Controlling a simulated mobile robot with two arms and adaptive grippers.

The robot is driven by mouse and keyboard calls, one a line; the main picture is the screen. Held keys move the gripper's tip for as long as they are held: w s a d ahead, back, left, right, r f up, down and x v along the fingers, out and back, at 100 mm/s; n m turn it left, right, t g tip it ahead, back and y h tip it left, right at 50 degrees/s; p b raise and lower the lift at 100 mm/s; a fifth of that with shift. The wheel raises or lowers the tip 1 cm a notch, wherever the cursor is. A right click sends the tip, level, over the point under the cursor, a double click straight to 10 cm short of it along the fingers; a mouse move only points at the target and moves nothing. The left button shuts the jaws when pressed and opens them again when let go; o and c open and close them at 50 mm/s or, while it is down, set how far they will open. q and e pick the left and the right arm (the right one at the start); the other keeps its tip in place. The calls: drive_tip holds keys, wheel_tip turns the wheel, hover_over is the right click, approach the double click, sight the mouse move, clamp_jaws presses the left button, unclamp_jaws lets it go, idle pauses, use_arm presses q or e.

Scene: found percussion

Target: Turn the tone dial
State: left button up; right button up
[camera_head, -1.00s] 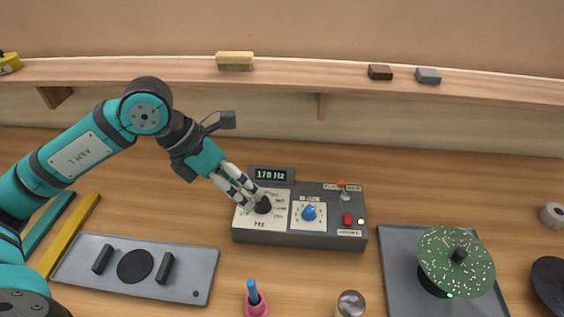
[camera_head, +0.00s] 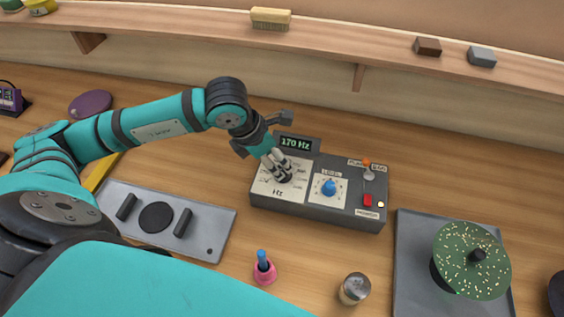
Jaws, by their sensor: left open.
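A dark grey control box (camera_head: 345,211) stands on the bench. Its display (camera_head: 296,142) reads 170 Hz. The black tone dial (camera_head: 285,178) sits on the white panel marked Hz, at the box's left, and is largely hidden by my fingers. My left gripper (camera_head: 282,174) reaches down from the upper left with its fingers open at the dial; I cannot tell whether they touch it. My right gripper is out of view.
The box also has a blue knob (camera_head: 328,187), an orange-tipped lever (camera_head: 367,166) and a red switch (camera_head: 368,200). A pink holder (camera_head: 264,268) and a metal-topped jar (camera_head: 355,289) stand in front. A green speckled disc (camera_head: 472,260) is at right.

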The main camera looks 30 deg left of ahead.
sight(281, 169)
use_arm(q)
drive_tip(key=p+x, duration=0.1)
drive_tip(key=x, duration=0.4)
drive_tip(key=shift+d+f, duration=0.1)
drive_tip(key=shift+f, duration=0.05)
drive_tip(key=c, duration=1.1)
drive_tip(key=m+h+b, duration=0.1)
drive_tip(key=m+b, duration=0.2)
drive_tip(key=b, duration=0.2)
drive_tip(key=shift+w+f+g, duration=0.1)
drive_tip(key=shift+f+g, duration=0.1)
drive_tip(key=shift+g, duration=0.1)
drive_tip(key=shift+r+m+g+h+b, duration=0.25)
drive_tip(key=shift+m+g+h+b, duration=0.15)
drive_tip(key=shift+m+b, duration=1.1)
drive_tip(key=o, duration=1.1)
